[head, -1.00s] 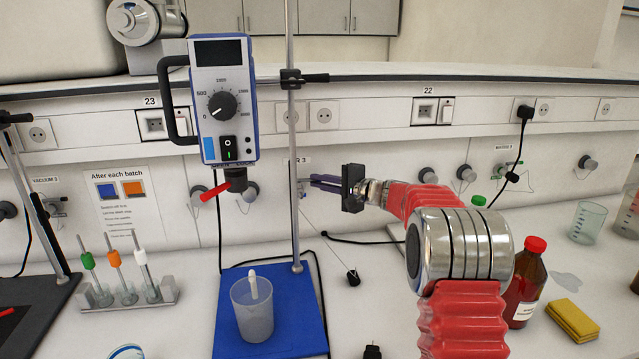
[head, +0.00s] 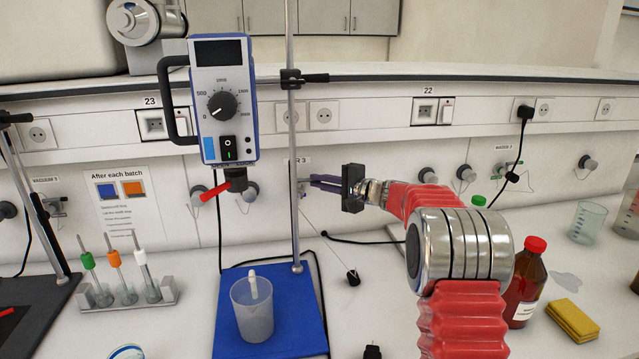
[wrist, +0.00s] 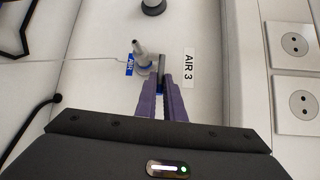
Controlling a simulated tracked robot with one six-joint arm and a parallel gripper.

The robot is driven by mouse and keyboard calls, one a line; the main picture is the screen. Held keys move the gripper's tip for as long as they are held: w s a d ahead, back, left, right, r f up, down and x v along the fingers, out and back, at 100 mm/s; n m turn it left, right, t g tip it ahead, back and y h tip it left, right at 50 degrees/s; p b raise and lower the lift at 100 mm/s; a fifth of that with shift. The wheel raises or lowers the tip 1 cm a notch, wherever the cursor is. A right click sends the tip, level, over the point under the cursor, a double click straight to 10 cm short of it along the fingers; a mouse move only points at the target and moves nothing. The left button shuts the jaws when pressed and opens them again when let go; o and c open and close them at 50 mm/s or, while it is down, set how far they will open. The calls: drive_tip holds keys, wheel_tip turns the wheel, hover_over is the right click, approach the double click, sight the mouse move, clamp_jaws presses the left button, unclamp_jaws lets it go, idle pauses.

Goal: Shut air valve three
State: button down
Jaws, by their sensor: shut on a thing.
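The air valve three (wrist: 139,50) is a small grey wall tap with a blue tag, beside the label "AIR 3" (wrist: 188,68) in the wrist view. Its dark lever (wrist: 162,64) sits between the purple fingertips. My gripper (wrist: 162,84) is shut on that lever, and the fingers hide part of it. In the head view my gripper (head: 313,183) reaches left to the wall, just right of the metal stand rod. The valve (head: 302,187) shows there only as a small piece, partly hidden by the rod and fingers.
A stirrer (head: 222,100) hangs on the upright rod (head: 294,220) close to the left of my gripper. A beaker (head: 252,312) stands on the blue base (head: 300,335) below. A brown bottle (head: 528,285) stands at the right. Black cables lie along the wall.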

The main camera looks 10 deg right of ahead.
drive_tip(key=shift+w+f, duration=0.1)
drive_tip(key=shift+f, duration=0.2)
drive_tip(key=shift+w+d+n+g+y, duration=0.1)
drive_tip(key=shift+w+n+g+y, duration=0.15)
drive_tip(key=shift+n+g+y, duration=0.45)
drive_tip(key=c, duration=1.8)
unclamp_jaws()
drive_tip(key=shift+r, duration=0.15)
drive_tip(key=shift+c, duration=0.2)
drive_tip(key=shift+d, duration=0.1)
drive_tip(key=v, duration=1.3)
drive_tip(key=shift+s+d, duration=0.2)
drive_tip(key=shift+d, duration=0.05)
